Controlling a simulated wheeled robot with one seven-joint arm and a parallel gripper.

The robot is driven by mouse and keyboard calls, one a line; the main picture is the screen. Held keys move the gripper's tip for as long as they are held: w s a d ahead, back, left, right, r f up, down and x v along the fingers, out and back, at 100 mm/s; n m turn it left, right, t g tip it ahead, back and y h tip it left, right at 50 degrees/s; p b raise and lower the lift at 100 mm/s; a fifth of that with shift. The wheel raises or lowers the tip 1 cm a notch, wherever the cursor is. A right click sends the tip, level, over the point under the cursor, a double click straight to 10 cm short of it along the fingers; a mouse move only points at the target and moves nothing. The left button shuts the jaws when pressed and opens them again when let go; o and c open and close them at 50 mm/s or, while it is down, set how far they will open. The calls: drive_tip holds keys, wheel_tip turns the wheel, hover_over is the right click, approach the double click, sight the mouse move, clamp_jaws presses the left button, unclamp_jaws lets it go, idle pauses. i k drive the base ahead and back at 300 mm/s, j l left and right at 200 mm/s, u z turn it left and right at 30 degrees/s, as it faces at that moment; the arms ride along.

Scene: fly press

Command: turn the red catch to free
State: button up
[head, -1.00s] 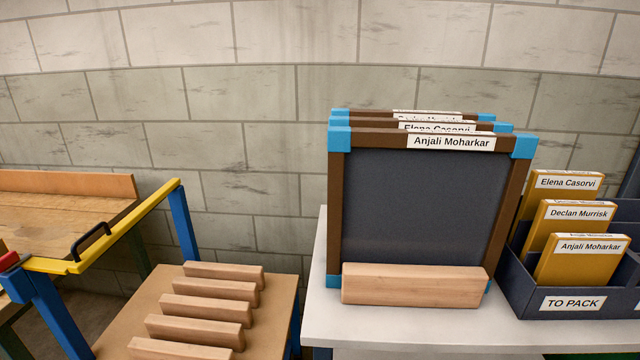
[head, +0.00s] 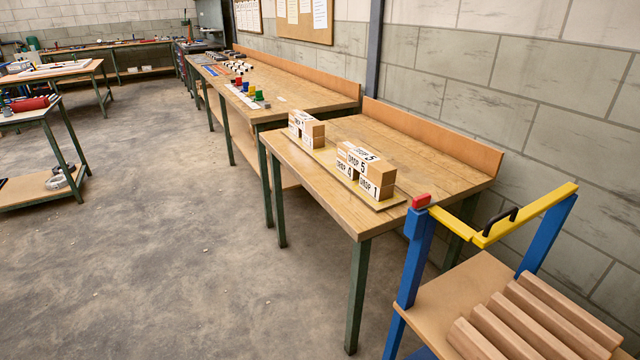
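The red catch (head: 421,201) is a small red block on top of the near blue post (head: 412,258) of a blue stand, in the head view right of centre. A yellow bar (head: 505,215) runs from beside the catch to the far blue post (head: 548,235). A black handle (head: 499,221) is on the bar. The catch appears to be at the bar's left end; whether it holds the bar is too small to tell. My gripper is not in view.
A wooden bench (head: 345,200) with labelled DROP blocks (head: 366,172) stands left of the stand. Wooden bars (head: 520,325) lie on the stand's board. Another bench (head: 290,95) stands behind. The concrete floor (head: 150,260) at left is open.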

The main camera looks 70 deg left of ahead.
sight(425, 201)
drive_tip(key=u, duration=1.7)
